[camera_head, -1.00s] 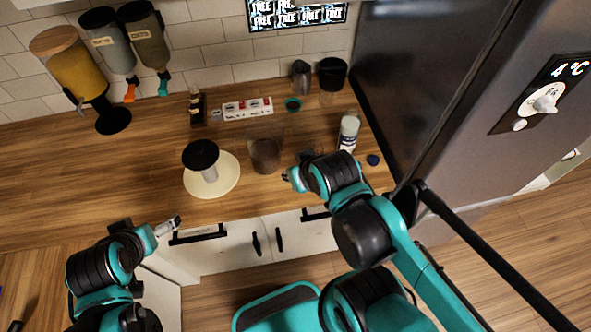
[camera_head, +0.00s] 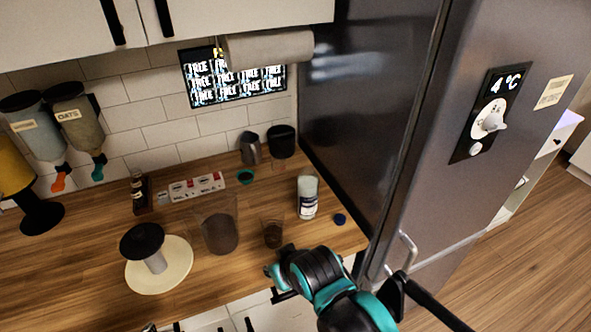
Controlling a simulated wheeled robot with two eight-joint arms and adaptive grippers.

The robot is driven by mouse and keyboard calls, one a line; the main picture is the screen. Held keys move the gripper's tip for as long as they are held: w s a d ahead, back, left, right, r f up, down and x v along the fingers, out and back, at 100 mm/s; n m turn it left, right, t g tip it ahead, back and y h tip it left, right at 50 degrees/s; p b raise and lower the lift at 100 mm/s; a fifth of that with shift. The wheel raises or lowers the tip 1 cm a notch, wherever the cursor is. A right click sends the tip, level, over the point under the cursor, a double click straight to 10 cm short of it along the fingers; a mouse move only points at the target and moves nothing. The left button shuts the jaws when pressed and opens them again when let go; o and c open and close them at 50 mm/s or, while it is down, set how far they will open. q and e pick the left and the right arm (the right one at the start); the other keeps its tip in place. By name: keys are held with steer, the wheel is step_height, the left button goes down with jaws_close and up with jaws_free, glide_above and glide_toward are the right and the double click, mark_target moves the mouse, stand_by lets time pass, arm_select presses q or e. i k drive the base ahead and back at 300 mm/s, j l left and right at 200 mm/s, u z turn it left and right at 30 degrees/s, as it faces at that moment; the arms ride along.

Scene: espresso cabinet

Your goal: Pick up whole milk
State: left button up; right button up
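A white bottle with a dark label (camera_head: 307,197), which looks like the milk, stands upright and uncapped on the right part of the wooden counter. I cannot read its label. A small blue cap (camera_head: 340,220) lies on the counter to its right. My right gripper (camera_head: 274,272) is at the counter's front edge, nearer to me than the bottle and apart from it. Its fingers are small and partly hidden, so I cannot tell whether they are open. My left gripper cannot be made out in the current view.
A clear pitcher (camera_head: 220,234) and a small glass with dark contents (camera_head: 273,234) stand left of the bottle. A black-topped stand (camera_head: 143,243) rests on a cream disc (camera_head: 176,272). The grey fridge (camera_head: 362,110) bounds the counter on the right.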

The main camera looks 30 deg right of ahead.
mark_target(308, 182)
steer(key=z, duration=1.15)
